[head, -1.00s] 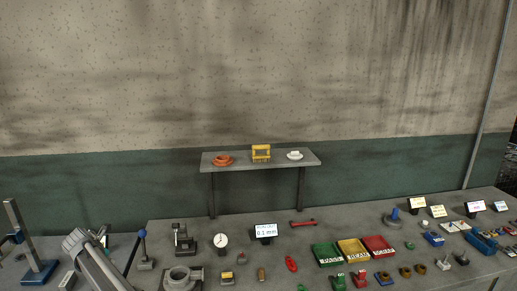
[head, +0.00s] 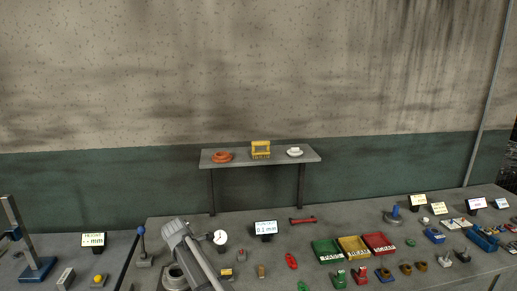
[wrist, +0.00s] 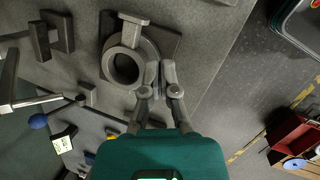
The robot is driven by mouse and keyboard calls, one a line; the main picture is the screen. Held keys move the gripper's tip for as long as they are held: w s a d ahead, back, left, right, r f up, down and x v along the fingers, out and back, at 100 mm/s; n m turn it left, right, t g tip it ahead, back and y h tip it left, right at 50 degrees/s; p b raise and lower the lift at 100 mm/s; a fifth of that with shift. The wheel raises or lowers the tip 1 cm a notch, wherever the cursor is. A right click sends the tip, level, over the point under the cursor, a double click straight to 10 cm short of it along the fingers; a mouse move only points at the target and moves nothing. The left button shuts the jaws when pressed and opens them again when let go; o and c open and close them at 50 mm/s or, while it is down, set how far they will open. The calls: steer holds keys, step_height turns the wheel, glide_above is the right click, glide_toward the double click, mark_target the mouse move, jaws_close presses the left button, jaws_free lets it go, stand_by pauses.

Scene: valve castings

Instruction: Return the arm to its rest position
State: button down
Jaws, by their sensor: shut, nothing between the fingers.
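My gripper (wrist: 160,72) shows in the wrist view with its two fingers close together, shut and empty. The fingertips appear beside a grey ring-shaped casting (wrist: 107,66) on a dark square base; I cannot tell whether they touch it. In the head view my grey arm (head: 190,252) reaches over the front of the bench, left of centre. It partly covers the round casting (head: 173,277) there. The gripper's fingers cannot be made out in the head view.
A dial gauge (head: 220,238) stands close right of my arm. A display (head: 93,240) and a blue-based stand (head: 38,268) are left. Green (head: 327,251), yellow (head: 353,247) and red (head: 379,243) trays lie right. A wall shelf (head: 240,163) holds three items. Bare floor (wrist: 235,125) lies beyond the bench edge.

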steer(key=s+d+f+m+g+b, duration=0.1)
steer(key=s+d+m, duration=0.6)
steer(key=d, duration=0.6)
steer(key=s+d+f+m+g+y+b, duration=0.1)
steer(key=s+d+m, duration=0.5)
steer(key=d, duration=0.8)
steer(key=s+d+f+m+g+b, duration=0.1)
steer(key=s+d+f+m, duration=0.1)
steer(key=s+d+m, duration=0.5)
steer(key=d+m, duration=0.3)
steer(key=d, duration=0.3)
steer(key=shift+s+d+f+g+y, duration=0.2)
steer(key=shift+s+f+g+y, duration=0.1)
steer(key=shift+s+y, duration=0.1)
